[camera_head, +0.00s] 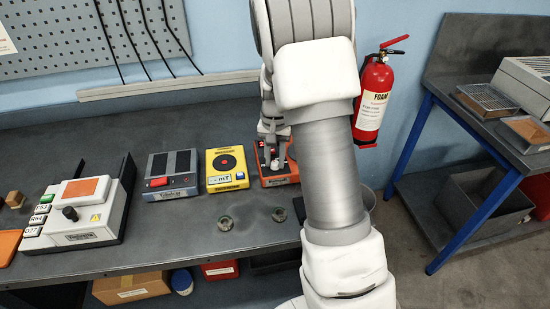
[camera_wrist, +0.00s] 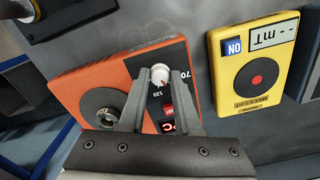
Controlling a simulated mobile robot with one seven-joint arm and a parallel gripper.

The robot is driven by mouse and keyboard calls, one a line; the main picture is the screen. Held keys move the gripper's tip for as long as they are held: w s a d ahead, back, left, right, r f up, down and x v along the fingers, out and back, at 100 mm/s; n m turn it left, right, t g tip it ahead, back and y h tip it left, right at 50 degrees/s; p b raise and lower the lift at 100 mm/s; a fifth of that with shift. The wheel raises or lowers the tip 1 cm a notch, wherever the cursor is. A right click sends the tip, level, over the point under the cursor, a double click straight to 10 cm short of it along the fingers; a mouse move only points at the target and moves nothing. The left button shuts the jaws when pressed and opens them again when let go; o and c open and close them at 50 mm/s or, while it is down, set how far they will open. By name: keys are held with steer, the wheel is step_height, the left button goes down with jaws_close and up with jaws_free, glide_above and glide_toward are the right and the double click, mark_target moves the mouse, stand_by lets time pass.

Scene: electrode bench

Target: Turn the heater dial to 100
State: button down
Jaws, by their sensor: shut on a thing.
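The heater is an orange box with a dark panel; it stands on the bench in the head view (camera_head: 280,182) and fills the middle of the wrist view (camera_wrist: 72,92). Its dial is a white knob with a red mark (camera_wrist: 160,77). My gripper (camera_wrist: 163,74) has its fingers on either side of the dial and is shut on it. Printed numbers 120 and 70 show near the knob. The red display is partly covered by a finger, so its reading cannot be told. In the head view my gripper (camera_head: 273,150) is over the heater, and my arm covers its right side.
A metal disc (camera_wrist: 100,108) is on the heater's top beside my gripper.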

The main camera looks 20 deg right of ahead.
mark_target(275, 163)
stand_by(0.3)
steer(key=c, duration=0.6)
jaws_free()
steer(key=shift+r, duration=0.15)
step_height(275, 163, up, 17)
steer(key=p, duration=0.1)
steer(key=shift+r, duration=0.15)
